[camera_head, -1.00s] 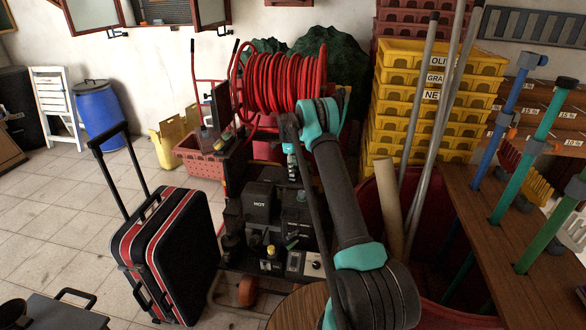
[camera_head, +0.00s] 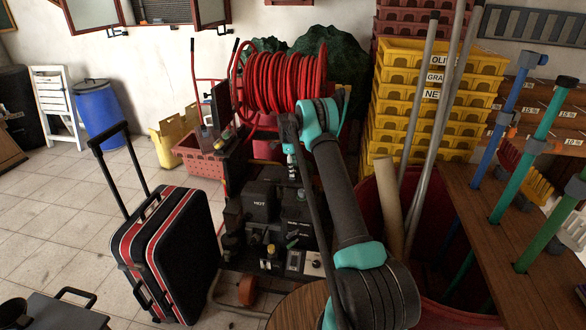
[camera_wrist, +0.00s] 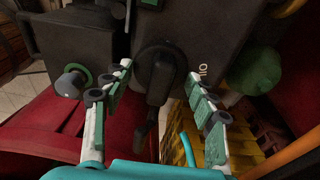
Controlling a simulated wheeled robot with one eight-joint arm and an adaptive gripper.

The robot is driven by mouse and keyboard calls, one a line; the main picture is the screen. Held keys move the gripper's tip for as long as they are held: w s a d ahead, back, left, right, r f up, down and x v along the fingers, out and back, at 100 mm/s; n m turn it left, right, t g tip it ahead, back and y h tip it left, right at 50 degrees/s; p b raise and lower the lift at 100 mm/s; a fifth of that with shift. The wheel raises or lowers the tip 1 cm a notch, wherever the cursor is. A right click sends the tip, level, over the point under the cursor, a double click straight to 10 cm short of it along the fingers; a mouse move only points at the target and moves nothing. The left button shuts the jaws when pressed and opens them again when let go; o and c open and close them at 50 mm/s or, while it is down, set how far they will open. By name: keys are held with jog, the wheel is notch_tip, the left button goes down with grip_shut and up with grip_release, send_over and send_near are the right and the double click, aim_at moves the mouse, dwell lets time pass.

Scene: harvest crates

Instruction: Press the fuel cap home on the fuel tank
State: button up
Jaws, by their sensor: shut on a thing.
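My gripper (camera_wrist: 160,73) is in the wrist view, its two pale fingers with green pads on either side of a black round cap with a bar-shaped grip (camera_wrist: 159,82). It is shut on this black piece, which lies against a dark housing (camera_wrist: 195,25) with small pale lettering beside it. I take the piece for the fuel cap and the housing for the fuel tank; whether the cap is fully seated cannot be told. In the head view, my gripper (camera_head: 291,172) points down at the black machine (camera_head: 262,203), and its fingertips are not clear.
In the wrist view, a grey knob with a green ring (camera_wrist: 73,82) is left of the fingers and a dark green knob (camera_wrist: 255,70) right. A red hose reel (camera_head: 280,80) stands behind the machine, a suitcase (camera_head: 165,255) left, yellow crates (camera_head: 430,95) and grey poles (camera_head: 440,130) right.

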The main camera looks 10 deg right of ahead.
jog(key=shift+f, duration=0.2)
jog(key=o, duration=1.2)
notch_tip(320, 180, up, 11)
jog(key=a, duration=0.1)
jog(key=s+d+r+n+t, duration=0.1)
jog(key=s+d+r+n, duration=0.1)
jog(key=s+r+n, duration=0.6)
jog(key=s+d+r+n+t+y, duration=0.1)
jog(key=s+r+n, duration=0.1)
jog(key=s, duration=0.7)
jog(key=s+d+r+n, duration=0.1)
jog(key=s+r+n, duration=0.15)
jog(key=s, duration=0.65)
jog(key=s+f+n+t, duration=0.1)
jog(key=s+f+n, duration=0.1)
jog(key=s, duration=0.8)
jog(key=s+f+n, duration=0.3)
jog(key=s+n, duration=0.1)
jog(key=s, duration=0.6)
jog(key=s+d+f+n+t, duration=0.1)
jog(key=s+f+n, duration=0.1)
jog(key=s, duration=0.7)
jog(key=shift+s+f+n+t, duration=0.15)
jog(key=shift+s+n+t, duration=0.2)
jog(key=shift+n, duration=0.2)
